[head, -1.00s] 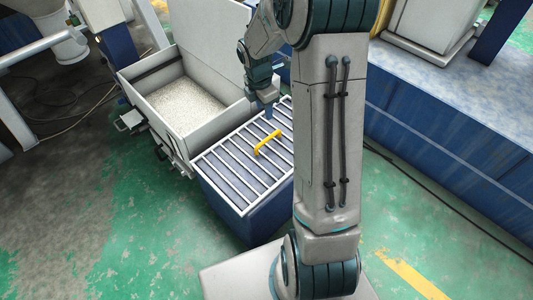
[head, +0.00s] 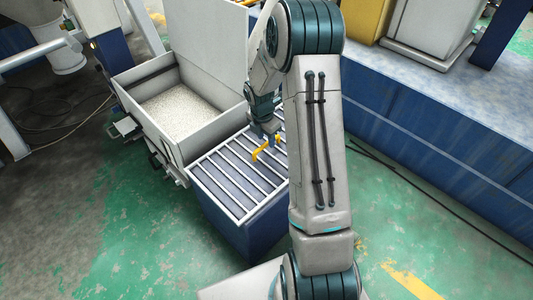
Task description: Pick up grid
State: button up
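The grid (head: 225,177) is a rack of pale parallel bars lying on top of a blue box (head: 249,227). A yellow handle (head: 259,151) stands up near the grid's far right part. My gripper (head: 268,137) points down right at the handle, overlapping its upper end in the picture. Whether it touches the handle is not clear. The fingers are small and partly hidden, so their opening does not show. My arm hides the right edge of the grid.
An open pale bin (head: 183,105) full of white granules adjoins the box, with its raised lid (head: 213,45) behind. A long blue machine base (head: 440,128) runs along the right. Green floor (head: 140,235) is free at front left.

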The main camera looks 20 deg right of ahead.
aim_at(267, 143)
jog(key=f, duration=0.1)
jog(key=f+b, duration=0.1)
jog(key=f, duration=0.1)
jog(key=f+b, duration=0.1)
jog(key=shift+w+d+f, duration=0.35)
jog(key=shift+w+f, duration=0.05)
jog(key=shift+r, duration=0.1)
grip_shut()
dwell(0.9)
